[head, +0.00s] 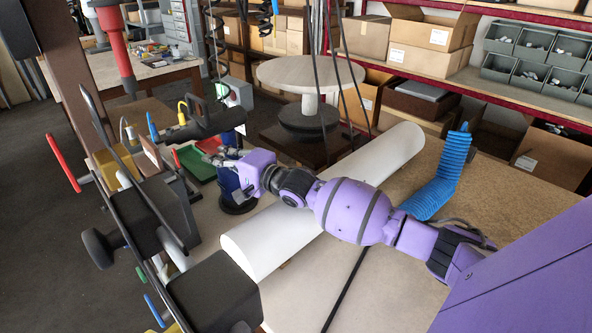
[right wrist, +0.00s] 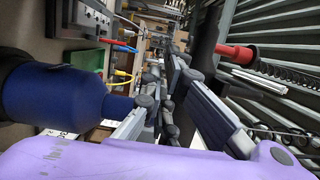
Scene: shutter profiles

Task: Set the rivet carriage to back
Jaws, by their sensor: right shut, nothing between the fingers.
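I cannot tell for certain which part is the rivet carriage. A black machine (head: 150,215) with rods, dark blocks and coloured levers stands at the left of the bench. A dark bar-shaped part (head: 205,124) lies across its far side. My right gripper (head: 218,157) is just below and right of that part, close above a blue cylindrical body (head: 230,190). In the right wrist view the gripper's fingers (right wrist: 160,103) are shut and empty, and the blue body (right wrist: 62,92) is beside them at the left. Whether the fingers touch anything is unclear. My left gripper is not in view.
A white roll (head: 320,205) lies across the bench under my right arm. A green tray (head: 196,163) is behind the gripper. A red tool (head: 115,45) hangs at upper left. A blue coiled hose (head: 440,180) lies at right. A round turntable (head: 308,75) stands behind.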

